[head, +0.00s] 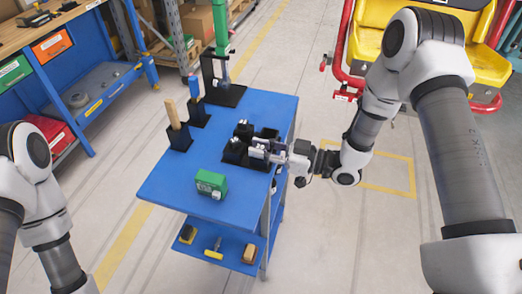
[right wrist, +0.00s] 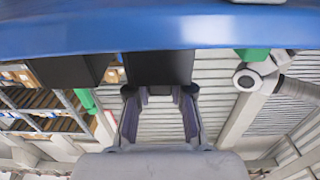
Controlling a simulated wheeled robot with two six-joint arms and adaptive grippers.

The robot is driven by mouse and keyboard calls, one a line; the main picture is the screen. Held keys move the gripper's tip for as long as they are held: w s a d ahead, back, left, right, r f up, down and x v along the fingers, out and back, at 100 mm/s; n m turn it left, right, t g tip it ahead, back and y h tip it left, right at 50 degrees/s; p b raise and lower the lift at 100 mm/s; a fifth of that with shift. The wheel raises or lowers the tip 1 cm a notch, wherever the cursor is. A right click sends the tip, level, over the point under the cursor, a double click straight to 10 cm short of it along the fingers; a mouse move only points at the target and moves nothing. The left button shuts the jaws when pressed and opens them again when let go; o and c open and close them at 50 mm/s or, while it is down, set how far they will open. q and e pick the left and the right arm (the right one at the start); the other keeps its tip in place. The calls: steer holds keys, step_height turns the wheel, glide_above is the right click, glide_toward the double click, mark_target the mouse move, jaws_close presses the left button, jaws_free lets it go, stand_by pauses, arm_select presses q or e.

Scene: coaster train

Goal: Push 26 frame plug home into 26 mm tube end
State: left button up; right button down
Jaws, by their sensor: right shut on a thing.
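My right gripper (head: 262,152) reaches in from the right over the right edge of the blue cart top, at a group of small black holders (head: 235,151). It is shut on a small piece that I take for the frame plug; the fingers and holders largely hide it. In the right wrist view the fingers (right wrist: 158,98) point at a black block (right wrist: 158,68). A green upright tube (head: 222,35) stands in a black stand (head: 227,94) at the back of the cart. I cannot tell which tube end is 26 mm. My left gripper is out of view.
On the blue cart (head: 175,187) are a green box (head: 210,184), a wooden piece (head: 172,114) and a blue-topped piece (head: 194,86) in black stands. Tools lie on the lower shelf (head: 228,243). A yellow-and-red seat (head: 370,30) stands at back right.

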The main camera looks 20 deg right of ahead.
steer(key=shift+r, duration=0.15)
steer(key=shift+r, duration=0.25)
steer(key=r, duration=0.2)
steer(key=shift+s+r+b, duration=0.3)
steer(key=shift+s+r, duration=0.05)
steer(key=shift+s, duration=0.05)
steer(key=s+a+r+p, duration=0.1)
steer(key=s+p, duration=0.5)
steer(key=s, duration=0.9)
steer(key=shift+a+r, duration=0.2)
steer(key=shift+r, duration=0.1)
steer(key=shift+s, duration=0.1)
